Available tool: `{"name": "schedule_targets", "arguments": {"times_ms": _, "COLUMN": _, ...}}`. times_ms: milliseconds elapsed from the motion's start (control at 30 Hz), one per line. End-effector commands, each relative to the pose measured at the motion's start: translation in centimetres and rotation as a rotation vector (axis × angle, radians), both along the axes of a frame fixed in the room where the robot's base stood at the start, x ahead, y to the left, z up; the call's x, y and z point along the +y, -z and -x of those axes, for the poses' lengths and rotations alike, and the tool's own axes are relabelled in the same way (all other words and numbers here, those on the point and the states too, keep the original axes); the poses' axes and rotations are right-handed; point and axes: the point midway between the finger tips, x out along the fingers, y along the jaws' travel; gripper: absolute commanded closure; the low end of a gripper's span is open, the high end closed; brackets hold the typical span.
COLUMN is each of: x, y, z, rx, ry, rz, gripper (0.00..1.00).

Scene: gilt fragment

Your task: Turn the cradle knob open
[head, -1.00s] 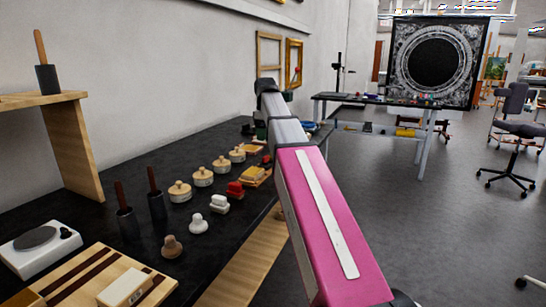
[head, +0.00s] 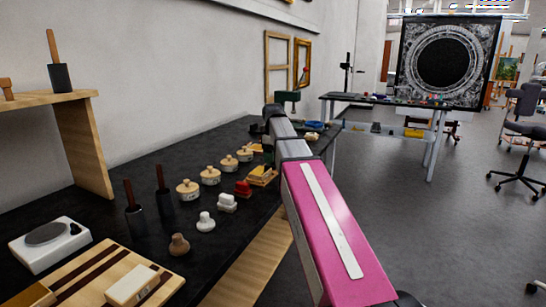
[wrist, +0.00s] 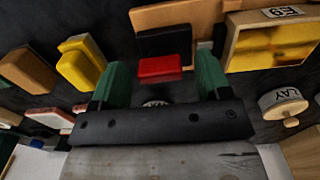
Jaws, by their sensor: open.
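My gripper (wrist: 162,62) is open in the wrist view, with two green fingers apart in front of a dark palm. A black block with a red block (wrist: 160,68) at its near side shows between and beyond the fingers. I cannot tell whether they touch it. A small round grey piece, mostly hidden by the palm, shows between the finger bases. I cannot pick out the cradle or its knob for certain in either view. In the head view my pink and grey arm reaches over the far part of the black bench, and its end is too small to read.
In the wrist view, yellow blocks (wrist: 82,68) lie left of the fingers, a yellow-filled wooden tray (wrist: 272,45) right, and a labelled round pot (wrist: 283,102) lower right. In the head view, lidded pots (head: 188,188) and stamps line the black bench (head: 100,215).

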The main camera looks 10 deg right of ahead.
Motion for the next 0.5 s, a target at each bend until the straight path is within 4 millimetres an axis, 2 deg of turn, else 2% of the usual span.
{"name": "schedule_targets", "arguments": {"times_ms": 33, "x": 0.00, "y": -0.01, "z": 0.00, "rx": 0.000, "ry": 0.000, "rz": 0.000, "gripper": 0.30}}
{"name": "schedule_targets", "arguments": {"times_ms": 67, "x": 0.00, "y": -0.01, "z": 0.00, "rx": 0.000, "ry": 0.000, "rz": 0.000, "gripper": 0.36}}
{"name": "schedule_targets", "arguments": {"times_ms": 100, "x": 0.01, "y": -0.01, "z": -0.01, "rx": 0.000, "ry": 0.000, "rz": 0.000, "gripper": 0.49}}
{"name": "schedule_targets", "arguments": {"times_ms": 200, "x": 0.01, "y": -0.02, "z": -0.01, "rx": 0.000, "ry": 0.000, "rz": 0.000, "gripper": 0.79}}
{"name": "schedule_targets", "arguments": {"times_ms": 500, "x": 0.01, "y": -0.02, "z": -0.01, "rx": 0.000, "ry": 0.018, "rz": 0.000, "gripper": 0.79}}
